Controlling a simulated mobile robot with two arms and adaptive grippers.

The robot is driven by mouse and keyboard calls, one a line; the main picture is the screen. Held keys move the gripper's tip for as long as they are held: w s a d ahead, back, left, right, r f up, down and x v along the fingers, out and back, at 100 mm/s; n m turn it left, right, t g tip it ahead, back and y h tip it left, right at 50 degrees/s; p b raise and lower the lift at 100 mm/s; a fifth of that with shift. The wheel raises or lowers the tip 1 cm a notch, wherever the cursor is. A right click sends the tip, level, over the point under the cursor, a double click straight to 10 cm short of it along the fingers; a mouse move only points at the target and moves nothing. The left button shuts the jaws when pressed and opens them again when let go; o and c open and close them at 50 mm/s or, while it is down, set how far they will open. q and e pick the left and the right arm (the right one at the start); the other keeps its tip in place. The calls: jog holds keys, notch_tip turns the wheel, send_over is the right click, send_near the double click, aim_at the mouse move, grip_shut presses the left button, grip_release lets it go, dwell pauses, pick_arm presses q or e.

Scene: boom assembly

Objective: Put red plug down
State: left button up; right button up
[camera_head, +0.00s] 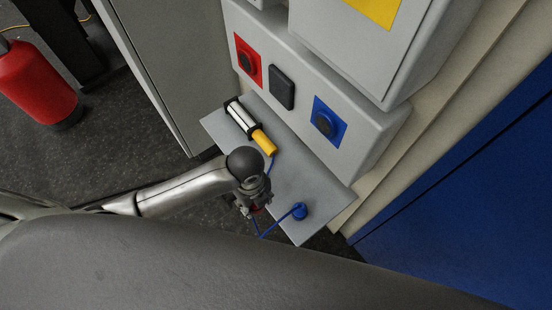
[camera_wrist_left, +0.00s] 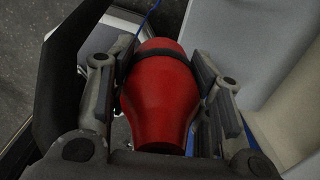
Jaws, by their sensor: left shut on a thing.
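The red plug (camera_wrist_left: 162,92) fills the middle of the left wrist view, with a dark band near its far end. My left gripper (camera_wrist_left: 160,80) has its fingers on both sides of the plug and is shut on it. In the head view my left gripper (camera_head: 256,200) is over the front edge of the grey shelf (camera_head: 308,178), and only a small bit of red shows below it. I cannot tell whether the plug touches the shelf. My right gripper is in neither view.
A white tool with a yellow end (camera_head: 264,142) lies on the shelf's left part. A blue plug (camera_head: 299,211) with a blue cable sits near its front right. Behind is a panel with a red socket (camera_head: 248,62) and blue socket (camera_head: 326,122). A red extinguisher (camera_head: 36,84) stands left.

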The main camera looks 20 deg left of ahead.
pick_arm(q)
jog(key=shift+w+f, duration=0.1)
jog(key=shift+w, duration=0.1)
jog(key=w+f, duration=0.3)
jog(key=w, duration=0.1)
jog(key=w+f+b, duration=0.1)
jog(key=w+f, duration=0.2)
jog(key=w, duration=0.1)
jog(key=w+a+f+b, duration=0.1)
jog(key=w+f, duration=0.2)
jog(key=w, duration=0.1)
jog(key=shift+w, duration=0.35)
jog(key=shift+w+f, duration=0.2)
jog(key=shift+f, duration=0.1)
jog(key=shift+f+b, duration=0.45)
jog(key=shift+f, duration=1.05)
jog(key=shift+f, duration=0.15)
jog(key=o, duration=1.3)
jog(key=shift+o, duration=0.2)
